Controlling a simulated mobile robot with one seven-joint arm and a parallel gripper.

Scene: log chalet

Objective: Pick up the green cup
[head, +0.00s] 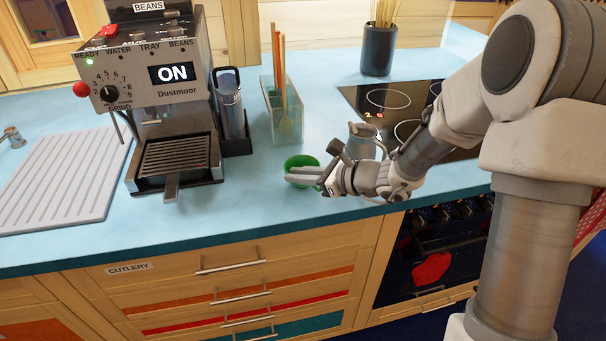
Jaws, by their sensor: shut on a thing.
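The green cup (300,161) stands on the blue counter, in front of the utensil holder and right of the coffee machine. My gripper (305,178) reaches in from the right, level with the cup. Its fingers are shut on the cup and cover its lower front. I cannot tell whether the cup's base touches the counter.
A coffee machine (160,85) stands at left, with a metal canister (230,105) beside it. A clear utensil holder (286,120) is behind the cup. A grey jug (361,142) stands close behind my gripper. A hob (390,103) lies at right. The counter's front edge is near.

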